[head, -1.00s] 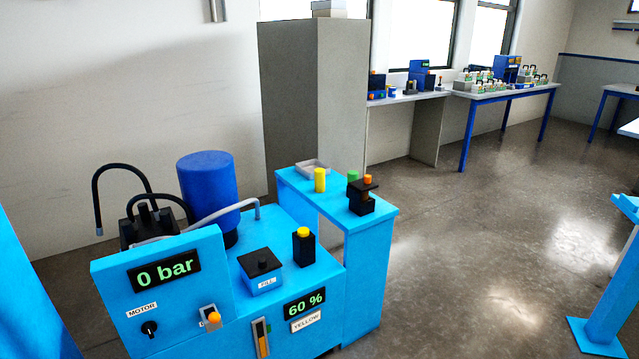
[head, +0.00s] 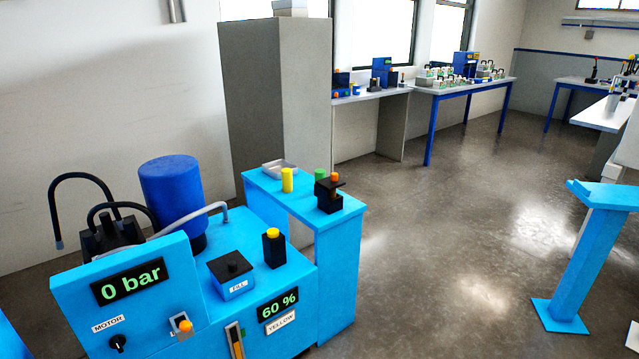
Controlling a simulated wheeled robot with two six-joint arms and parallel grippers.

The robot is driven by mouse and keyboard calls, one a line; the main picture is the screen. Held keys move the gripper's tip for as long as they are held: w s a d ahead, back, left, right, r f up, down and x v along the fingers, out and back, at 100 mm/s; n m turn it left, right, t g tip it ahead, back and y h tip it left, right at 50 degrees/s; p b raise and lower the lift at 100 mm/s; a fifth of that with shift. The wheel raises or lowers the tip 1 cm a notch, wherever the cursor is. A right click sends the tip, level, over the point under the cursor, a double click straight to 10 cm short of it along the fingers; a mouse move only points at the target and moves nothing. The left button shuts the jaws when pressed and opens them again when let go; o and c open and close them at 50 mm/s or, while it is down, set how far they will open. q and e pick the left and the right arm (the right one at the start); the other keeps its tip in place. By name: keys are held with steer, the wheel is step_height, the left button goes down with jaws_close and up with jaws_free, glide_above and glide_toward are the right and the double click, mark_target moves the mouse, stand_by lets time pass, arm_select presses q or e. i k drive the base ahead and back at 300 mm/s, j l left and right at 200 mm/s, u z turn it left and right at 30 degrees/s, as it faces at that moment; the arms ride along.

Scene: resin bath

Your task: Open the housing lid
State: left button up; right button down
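No part is marked as the housing, so I cannot tell which lid is meant. On the light blue machine (head: 85,285), a square FILL box (head: 233,286) carries a black lid with a knob (head: 232,265), which looks shut. Beside it stands a black block with a yellow cap (head: 273,249). A dark blue cylinder (head: 172,190) stands behind, next to a black unit with hoses (head: 110,238). The front panel has a "0 bar" display (head: 130,281), a MOTOR knob (head: 117,343) and a small orange-tipped lever (head: 184,327). Neither gripper is in view.
A light blue side bench (head: 340,255) holds a metal tray (head: 279,167), a yellow cylinder (head: 287,180), a green piece (head: 320,174) and a black clamp-like device (head: 328,195). A grey cabinet (head: 275,100) stands behind. A light blue stand (head: 585,255) is at right; open floor (head: 430,260) lies between.

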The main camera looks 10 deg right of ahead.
mark_target(330, 182)
steer(key=i+l+z, duration=0.15)
steer(key=i+l, duration=0.3)
steer(key=i+l+z, duration=0.2)
steer(key=i+l, duration=0.25)
steer(key=i+j, duration=0.05)
steer(key=i, duration=0.05)
